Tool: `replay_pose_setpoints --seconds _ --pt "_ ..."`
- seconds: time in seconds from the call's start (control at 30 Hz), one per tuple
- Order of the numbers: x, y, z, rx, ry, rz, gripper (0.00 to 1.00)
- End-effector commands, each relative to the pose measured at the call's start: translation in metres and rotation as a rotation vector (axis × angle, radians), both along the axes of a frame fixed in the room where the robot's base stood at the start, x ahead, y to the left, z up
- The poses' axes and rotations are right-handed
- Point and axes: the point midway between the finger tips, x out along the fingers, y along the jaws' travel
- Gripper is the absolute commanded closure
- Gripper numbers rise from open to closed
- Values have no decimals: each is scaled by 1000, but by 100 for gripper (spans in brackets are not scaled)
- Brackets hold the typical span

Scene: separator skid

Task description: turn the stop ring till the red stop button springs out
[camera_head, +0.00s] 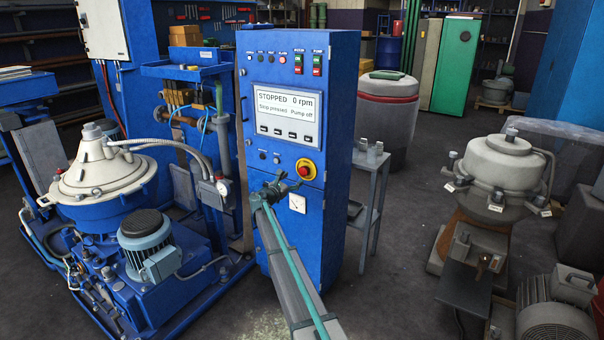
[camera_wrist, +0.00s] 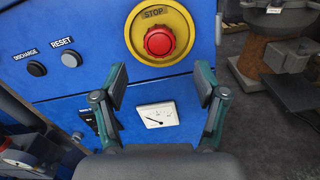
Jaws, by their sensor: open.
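The red stop button (camera_head: 306,170) sits in a yellow ring on the front of the blue control cabinet (camera_head: 338,115). In the wrist view the red button (camera_wrist: 159,41) is at the top middle, inside the yellow stop ring (camera_wrist: 185,22) marked STOP. My gripper (camera_wrist: 160,82) is open and empty, its two fingers apart below the button in that view. In the head view my gripper (camera_head: 278,188) is just left of and below the button. The cabinet screen (camera_head: 284,112) reads STOPPED, 0 rpm, Stop pressed, Pump off.
A dial gauge (camera_wrist: 157,114) is on the panel below the button. Black DISCHARGE (camera_wrist: 36,68) and grey RESET (camera_wrist: 71,58) buttons lie to its left. A separator (camera_head: 100,180) stands left of the cabinet, a small grey table (camera_head: 371,160) right of it.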

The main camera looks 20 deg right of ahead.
Motion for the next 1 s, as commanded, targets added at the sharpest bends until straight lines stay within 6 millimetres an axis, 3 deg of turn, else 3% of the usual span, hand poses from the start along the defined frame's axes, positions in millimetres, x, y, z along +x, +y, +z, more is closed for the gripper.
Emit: replay_pose_setpoints --seconds 0.4,0.8,1.0 --pt "40 -56 1 2 -1 -1 28" --pt "44 -63 0 2 -1 0 28" --pt "44 -63 0 2 -1 0 61"
